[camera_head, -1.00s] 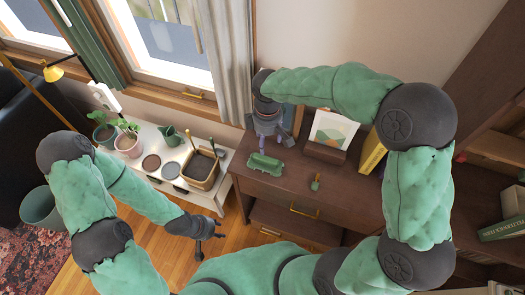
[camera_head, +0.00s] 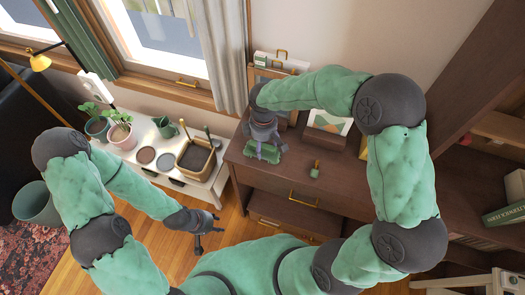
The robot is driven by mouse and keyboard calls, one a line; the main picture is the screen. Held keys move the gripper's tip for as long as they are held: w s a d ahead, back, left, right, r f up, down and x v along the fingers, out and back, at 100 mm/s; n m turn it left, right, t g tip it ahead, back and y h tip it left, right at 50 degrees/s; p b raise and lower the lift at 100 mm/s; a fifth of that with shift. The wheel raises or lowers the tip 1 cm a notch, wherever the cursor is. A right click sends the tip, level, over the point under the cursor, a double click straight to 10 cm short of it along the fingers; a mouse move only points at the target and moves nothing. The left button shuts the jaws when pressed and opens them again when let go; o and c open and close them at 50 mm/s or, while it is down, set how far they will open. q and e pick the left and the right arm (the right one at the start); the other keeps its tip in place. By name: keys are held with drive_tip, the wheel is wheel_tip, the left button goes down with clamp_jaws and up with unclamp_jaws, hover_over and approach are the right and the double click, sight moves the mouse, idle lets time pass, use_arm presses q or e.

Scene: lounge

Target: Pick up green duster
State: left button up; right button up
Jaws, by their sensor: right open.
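A green oblong object (camera_head: 262,152), which looks like the duster, lies on the dark wooden cabinet top near its left end. My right gripper (camera_head: 267,150) is right over it, pointing down, open, with its fingers spread along the object. The gripper hides part of it. I cannot tell whether the fingers touch it. My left gripper (camera_head: 208,235) hangs empty and open over the floor, left of the cabinet and away from the object.
A white bench (camera_head: 150,172) with pots and a planter box (camera_head: 195,158) is at left.

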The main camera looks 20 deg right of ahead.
sight(263, 144)
drive_tip(key=c, duration=1.3)
drive_tip(key=shift+r, duration=0.2)
drive_tip(key=shift+r, duration=0.2)
wheel_tip(263, 144, up, 3)
drive_tip(key=shift+s+r+p, duration=0.15)
drive_tip(key=shift+p, duration=0.95)
drive_tip(key=s+d+r+p, duration=0.1)
drive_tip(key=s+r, duration=0.2)
drive_tip(key=s, duration=0.1)
drive_tip(key=s+d+r+p, duration=0.1)
drive_tip(key=s+r, duration=0.2)
drive_tip(key=s, duration=0.2)
drive_tip(key=s+r+p, duration=0.2)
drive_tip(key=s+r, duration=0.1)
drive_tip(key=s, duration=0.1)
drive_tip(key=shift+s+d, duration=0.25)
drive_tip(key=shift+d, duration=0.15)
